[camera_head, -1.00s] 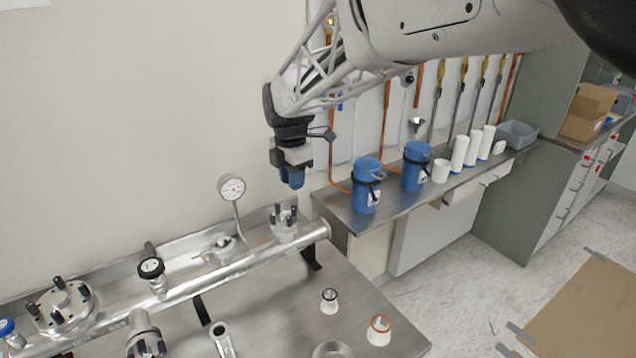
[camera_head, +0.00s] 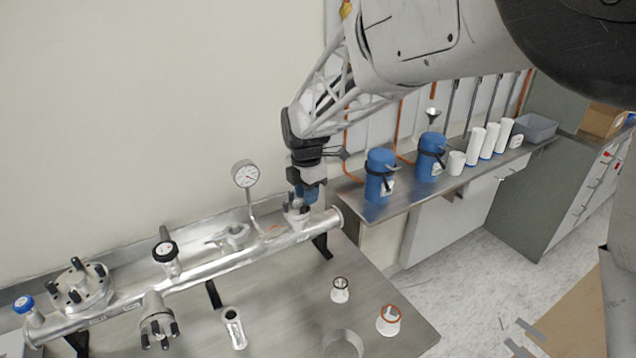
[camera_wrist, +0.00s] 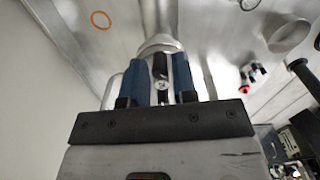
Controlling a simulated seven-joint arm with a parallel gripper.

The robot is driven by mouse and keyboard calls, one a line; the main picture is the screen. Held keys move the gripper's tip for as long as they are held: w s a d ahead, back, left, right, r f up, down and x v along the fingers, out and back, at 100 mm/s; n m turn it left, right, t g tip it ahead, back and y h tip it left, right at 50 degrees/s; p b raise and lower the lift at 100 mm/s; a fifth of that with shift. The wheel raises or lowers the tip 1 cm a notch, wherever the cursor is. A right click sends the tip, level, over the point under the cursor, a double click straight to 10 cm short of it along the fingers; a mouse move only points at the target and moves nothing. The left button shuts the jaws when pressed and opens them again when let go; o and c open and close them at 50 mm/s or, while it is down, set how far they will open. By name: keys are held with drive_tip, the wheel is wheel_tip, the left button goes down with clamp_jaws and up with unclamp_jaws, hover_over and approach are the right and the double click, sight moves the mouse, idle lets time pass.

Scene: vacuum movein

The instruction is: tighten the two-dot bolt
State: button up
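My gripper (camera_head: 307,196) points down at the flange (camera_head: 298,218) on the right end of the metal pipe. In the wrist view its two blue fingers (camera_wrist: 158,78) stand on either side of a black bolt (camera_wrist: 160,66), with narrow gaps, so the gripper looks open. The bolt's near end has a pale mark, too small to read as two dots. In the head view the gripper partly hides the bolts on this flange. The pipe (camera_head: 215,262) lies along the back of the metal table.
A pressure gauge (camera_head: 246,175) stands just left of my gripper. A larger bolted flange (camera_head: 80,288) and a black-knobbed valve (camera_head: 165,252) are further left. Small white-bodied fittings (camera_head: 340,290) stand on the table. Blue containers (camera_head: 380,178) stand on the shelf at right.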

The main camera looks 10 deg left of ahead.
drive_tip(key=shift+c, duration=0.2)
clamp_jaws()
drive_tip(key=shift+m, duration=0.8)
drive_tip(key=shift+o, duration=0.2)
unclamp_jaws()
drive_tip(key=shift+r, duration=0.15)
drive_tip(key=shift+r, duration=3.75)
